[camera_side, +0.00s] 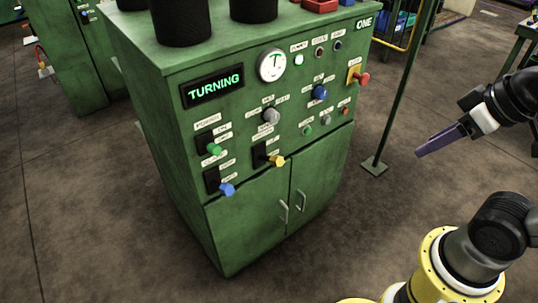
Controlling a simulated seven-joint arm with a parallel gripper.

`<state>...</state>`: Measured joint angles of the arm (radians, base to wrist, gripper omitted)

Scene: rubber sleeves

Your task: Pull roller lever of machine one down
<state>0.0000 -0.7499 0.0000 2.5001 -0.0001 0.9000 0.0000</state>
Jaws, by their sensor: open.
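The green machine one (240,235) stands left of centre, with "ONE" on its upper right and a lit display (212,86) reading "TURNING". Its front has three levers in black slots: one with a green knob (214,149), one with a blue knob (227,189) and one with a yellow knob (277,160). The labels are too small to read, so I cannot tell which is the roller lever. My gripper (421,152) is open, with purple fingers seen edge-on. It is in the air right of the machine, apart from every lever.
The panel also carries a round gauge (272,65), a blue knob (320,92), a red button (362,78) and small buttons. Black cylinders (181,22) stand on top. A thin green post (398,100) stands between the machine and my gripper in the picture. The floor in front is clear.

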